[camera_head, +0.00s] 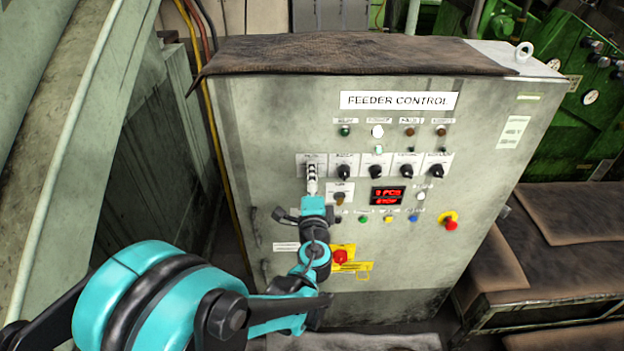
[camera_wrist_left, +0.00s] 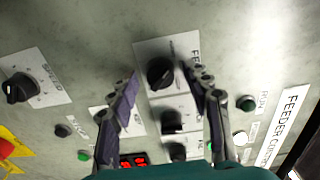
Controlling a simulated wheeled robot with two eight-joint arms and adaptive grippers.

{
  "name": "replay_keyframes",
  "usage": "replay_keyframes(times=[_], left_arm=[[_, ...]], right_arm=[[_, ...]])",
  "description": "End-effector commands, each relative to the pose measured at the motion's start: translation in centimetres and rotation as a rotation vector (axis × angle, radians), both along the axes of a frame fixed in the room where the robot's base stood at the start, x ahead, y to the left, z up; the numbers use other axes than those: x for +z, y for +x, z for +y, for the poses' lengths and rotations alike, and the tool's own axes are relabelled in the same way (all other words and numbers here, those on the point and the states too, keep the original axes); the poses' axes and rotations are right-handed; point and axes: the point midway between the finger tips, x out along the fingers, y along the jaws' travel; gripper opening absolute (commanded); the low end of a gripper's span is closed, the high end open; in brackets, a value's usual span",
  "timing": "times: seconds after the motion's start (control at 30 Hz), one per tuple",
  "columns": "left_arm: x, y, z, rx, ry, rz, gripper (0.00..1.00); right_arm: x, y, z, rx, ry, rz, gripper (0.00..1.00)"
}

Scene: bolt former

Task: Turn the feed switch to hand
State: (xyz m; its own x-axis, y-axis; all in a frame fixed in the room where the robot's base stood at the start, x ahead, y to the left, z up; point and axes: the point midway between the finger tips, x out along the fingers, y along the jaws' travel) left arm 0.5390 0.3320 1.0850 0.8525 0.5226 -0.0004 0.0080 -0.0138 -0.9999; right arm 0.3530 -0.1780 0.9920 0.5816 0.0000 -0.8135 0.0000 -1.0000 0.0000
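The feed switch (camera_wrist_left: 160,72) is a black rotary knob on a white label plate, seen in the left wrist view. It is the leftmost of a row of similar knobs on the feeder control cabinet (camera_head: 270,130). My left gripper (camera_head: 311,170) covers this knob in the head view. In the left wrist view the left gripper (camera_wrist_left: 162,76) is open, with one finger on each side of the knob and gaps visible between. I cannot tell how far the fingertips are from the panel. The plate's position words are too small to read. My right gripper is not in view.
More black knobs (camera_head: 376,172) continue to the right. Below are a red display (camera_head: 388,195), small buttons, a red emergency button (camera_head: 450,224) and a red rotary switch on yellow (camera_head: 342,257). A brown cloth (camera_head: 360,54) covers the cabinet top. A bench (camera_head: 570,215) stands at right.

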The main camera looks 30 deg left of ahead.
Motion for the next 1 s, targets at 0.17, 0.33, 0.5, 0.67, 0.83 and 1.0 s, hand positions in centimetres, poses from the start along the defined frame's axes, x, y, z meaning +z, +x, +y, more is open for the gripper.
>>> replay_keyframes(times=[0.17,0.33,0.5,0.67,0.83,1.0], left_arm=[[0.0,-0.2,-0.2,-0.001,0.001,0.001,0.49],[0.0,-2.1,-1.4,-0.003,0.001,0.000,0.49],[0.0,-5.4,-3.4,-0.005,0.000,0.000,0.49],[0.0,-8.1,-5.1,-0.005,0.000,0.000,0.49],[0.0,-9.7,-6.1,-0.003,0.000,0.000,0.49],[0.0,-10.3,-6.3,0.000,0.000,0.000,0.49]], right_arm=[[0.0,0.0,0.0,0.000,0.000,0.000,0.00],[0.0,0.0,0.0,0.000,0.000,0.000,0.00],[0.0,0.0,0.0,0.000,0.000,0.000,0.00],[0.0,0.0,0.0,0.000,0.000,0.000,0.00],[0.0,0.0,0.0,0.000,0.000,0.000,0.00],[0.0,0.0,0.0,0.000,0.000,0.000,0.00]])
